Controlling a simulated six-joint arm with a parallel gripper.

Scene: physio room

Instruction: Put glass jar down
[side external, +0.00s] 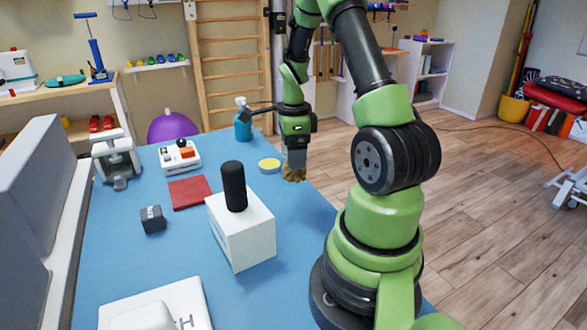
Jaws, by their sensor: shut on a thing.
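My gripper (295,163) points down near the far right edge of the blue table (290,230). It is shut on the glass jar (293,174), a small jar that looks clear with brownish contents. The jar's upper part is hidden by the fingers. It looks upright. I cannot tell whether its base touches the table or hangs just above it.
A yellow round disc (269,165) lies just left of the jar. A spray bottle (242,122) stands behind. A white box (240,230) with a black cylinder (234,187) on it stands nearer. A red cloth (190,192) lies left. Blue surface is free between the disc and the white box.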

